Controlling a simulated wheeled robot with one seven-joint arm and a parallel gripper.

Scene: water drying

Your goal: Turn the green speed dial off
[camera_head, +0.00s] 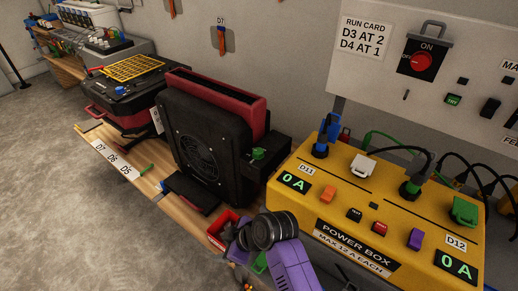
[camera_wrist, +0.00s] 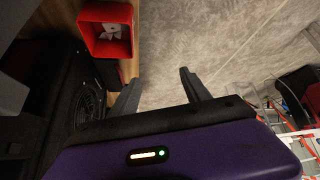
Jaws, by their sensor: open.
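The green speed dial (camera_head: 258,153) sits on a black block at the right side of a black and red blower (camera_head: 205,145) on the bench. The dial is small in the head view, so its exact setting cannot be read. My gripper (camera_wrist: 158,82) is open and empty in the wrist view, its two dark fingers apart over grey floor. In the head view my arm is low in front of the bench, below and apart from the dial, and the fingers cannot be made out. The dial does not show in the wrist view. The blower's round grille (camera_wrist: 90,102) shows at left there.
A yellow power box (camera_head: 375,215) with plugs and switches stands right of the dial, its displays reading 0 A. A small red bin (camera_head: 222,232) sits near the bench's front edge; it also shows in the wrist view (camera_wrist: 107,45). Cables run behind the power box.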

